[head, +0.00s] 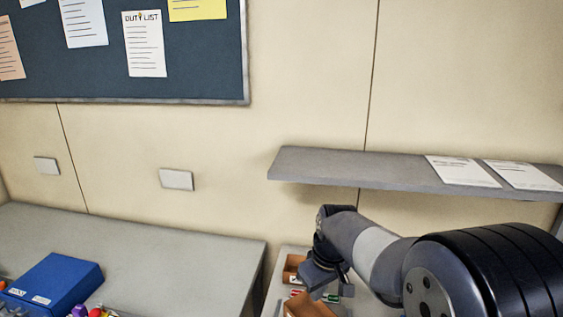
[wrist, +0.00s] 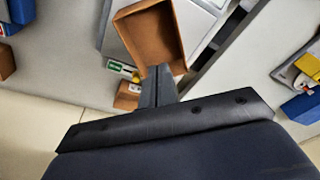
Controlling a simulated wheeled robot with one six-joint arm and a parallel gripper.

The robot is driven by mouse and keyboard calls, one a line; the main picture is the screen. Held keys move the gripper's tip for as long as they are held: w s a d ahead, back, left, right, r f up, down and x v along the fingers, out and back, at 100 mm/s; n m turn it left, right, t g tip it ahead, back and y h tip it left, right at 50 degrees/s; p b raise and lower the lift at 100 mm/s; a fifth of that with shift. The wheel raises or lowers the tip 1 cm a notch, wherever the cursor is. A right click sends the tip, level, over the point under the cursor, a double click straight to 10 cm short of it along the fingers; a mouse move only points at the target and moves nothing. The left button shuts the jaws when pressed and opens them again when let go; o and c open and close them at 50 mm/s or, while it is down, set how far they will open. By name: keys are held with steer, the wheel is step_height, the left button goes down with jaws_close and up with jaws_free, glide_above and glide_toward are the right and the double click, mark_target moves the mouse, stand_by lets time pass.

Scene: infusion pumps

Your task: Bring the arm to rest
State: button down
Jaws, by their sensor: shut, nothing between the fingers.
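My arm reaches in from the lower right of the head view, bent down over a narrow grey surface. My gripper (head: 318,284) is low in that view, near brown open boxes, partly hidden by its own wrist. In the wrist view my gripper (wrist: 158,72) has its two fingers together with nothing between them. The fingertips overlap the lower edge of a brown open box (wrist: 133,28) in the picture; I cannot tell whether they touch it. The box looks empty.
A second, smaller brown box (head: 292,266) stands farther back. A grey shelf (head: 320,170) with papers juts from the wall above my arm. A blue box (head: 55,281) and colourful items sit on the left counter (head: 150,255), which is mostly clear.

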steer(key=shift+w+a+f+p, duration=0.1)
steer(key=shift+w+f, duration=0.15)
steer(key=shift+f, duration=1.05)
steer(key=shift+w+a+f+p, duration=0.15)
steer(key=shift+w+f, duration=0.1)
steer(key=shift+f, duration=1.05)
steer(key=shift+w+d+f+p, duration=0.1)
steer(key=shift+w+f, duration=0.15)
steer(key=shift+f, duration=1.05)
